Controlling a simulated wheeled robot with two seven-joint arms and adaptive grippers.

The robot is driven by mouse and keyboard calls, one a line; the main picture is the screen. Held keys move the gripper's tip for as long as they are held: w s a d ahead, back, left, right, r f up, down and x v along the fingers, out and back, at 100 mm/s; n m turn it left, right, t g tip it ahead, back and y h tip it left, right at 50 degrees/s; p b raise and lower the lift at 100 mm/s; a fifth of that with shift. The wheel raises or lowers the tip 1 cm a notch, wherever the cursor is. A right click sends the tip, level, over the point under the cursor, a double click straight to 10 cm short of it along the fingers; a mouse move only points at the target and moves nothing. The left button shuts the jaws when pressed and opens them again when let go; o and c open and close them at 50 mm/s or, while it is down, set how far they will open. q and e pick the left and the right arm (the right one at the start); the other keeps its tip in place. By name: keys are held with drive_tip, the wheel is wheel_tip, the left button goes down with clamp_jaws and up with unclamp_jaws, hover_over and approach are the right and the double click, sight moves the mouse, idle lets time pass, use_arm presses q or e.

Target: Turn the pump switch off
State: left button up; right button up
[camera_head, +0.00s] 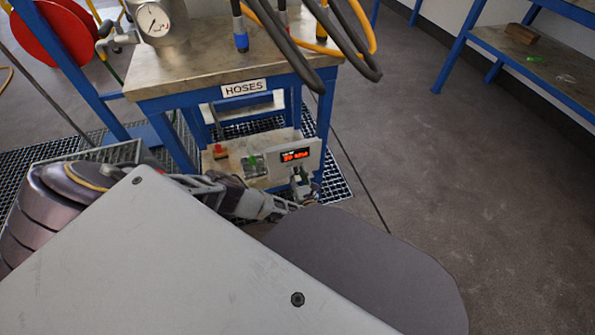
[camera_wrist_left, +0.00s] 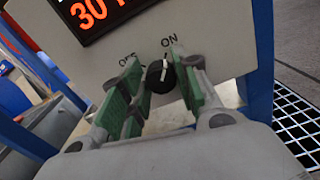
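The pump switch is a black round knob (camera_wrist_left: 158,76) with a white mark, on a pale control panel (camera_head: 308,155). Its labels read OFF on the left and ON on the right, and the white mark points up toward ON. My left gripper (camera_head: 300,182) is at the panel, below the red display (camera_head: 295,155). In the left wrist view its green-padded fingers (camera_wrist_left: 160,88) are spread on either side of the knob, with gaps showing. The knob is too small and covered to make out in the head view. My right gripper is not in view.
The panel stands on the lower shelf of a blue-framed table marked HOSES (camera_head: 243,88). Hoses (camera_head: 300,45) hang over its top, near a gauge (camera_head: 153,20). A red button (camera_head: 220,150) and a green one (camera_head: 252,162) are left of the display. Floor at right is clear.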

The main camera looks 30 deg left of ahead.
use_arm(q)
drive_tip(key=c, duration=0.4)
